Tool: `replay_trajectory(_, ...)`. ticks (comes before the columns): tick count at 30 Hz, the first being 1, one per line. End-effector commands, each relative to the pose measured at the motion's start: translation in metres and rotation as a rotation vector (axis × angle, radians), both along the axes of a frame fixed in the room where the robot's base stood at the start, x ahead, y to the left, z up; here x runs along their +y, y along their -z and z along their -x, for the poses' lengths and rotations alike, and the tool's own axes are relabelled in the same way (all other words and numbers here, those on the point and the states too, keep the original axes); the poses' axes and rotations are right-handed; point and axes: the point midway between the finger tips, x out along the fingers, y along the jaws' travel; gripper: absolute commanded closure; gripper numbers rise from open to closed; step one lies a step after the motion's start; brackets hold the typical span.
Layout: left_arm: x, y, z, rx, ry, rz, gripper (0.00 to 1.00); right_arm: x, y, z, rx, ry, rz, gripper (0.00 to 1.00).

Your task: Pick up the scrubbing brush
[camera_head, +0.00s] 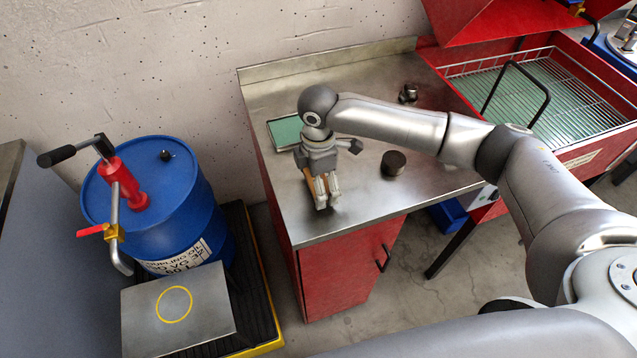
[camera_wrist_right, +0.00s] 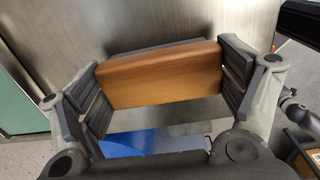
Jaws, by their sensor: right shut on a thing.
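The scrubbing brush (camera_wrist_right: 160,76) shows in the right wrist view as a wooden block with a dark strip along its far edge. My right gripper (camera_wrist_right: 165,85) is shut on it, with a finger pad against each end. In the head view the right gripper (camera_head: 322,190) points down near the left front edge of the steel-topped cabinet (camera_head: 345,220). Little of the brush shows there between the fingers. I cannot tell whether it touches the steel top or is just above it. My left gripper is out of view.
A green-bottomed tray (camera_head: 285,131) lies behind the gripper. A dark round piece (camera_head: 394,163) and a small metal part (camera_head: 408,93) stand to the right. A red washing basin (camera_head: 560,100) adjoins on the right. A blue drum (camera_head: 160,205) with a pump stands left.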

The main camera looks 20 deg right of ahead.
Motion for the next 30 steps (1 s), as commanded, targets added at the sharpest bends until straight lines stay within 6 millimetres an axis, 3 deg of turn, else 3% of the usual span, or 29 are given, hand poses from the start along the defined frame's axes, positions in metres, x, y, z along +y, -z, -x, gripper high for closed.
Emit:
replay_trajectory(7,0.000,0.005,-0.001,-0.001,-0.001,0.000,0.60,0.001,-0.008,-0.001,-0.003,-0.001,-0.002,0.37)
replay_trajectory(12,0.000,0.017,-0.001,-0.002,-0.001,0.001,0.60,0.001,-0.032,-0.001,-0.005,-0.001,-0.003,0.37)
replay_trajectory(21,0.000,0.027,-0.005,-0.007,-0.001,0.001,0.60,0.032,-0.094,0.045,-0.006,-0.007,-0.003,0.37)
replay_trajectory(30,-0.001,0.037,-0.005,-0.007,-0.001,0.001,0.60,0.067,-0.121,0.099,-0.004,-0.005,-0.002,0.37)
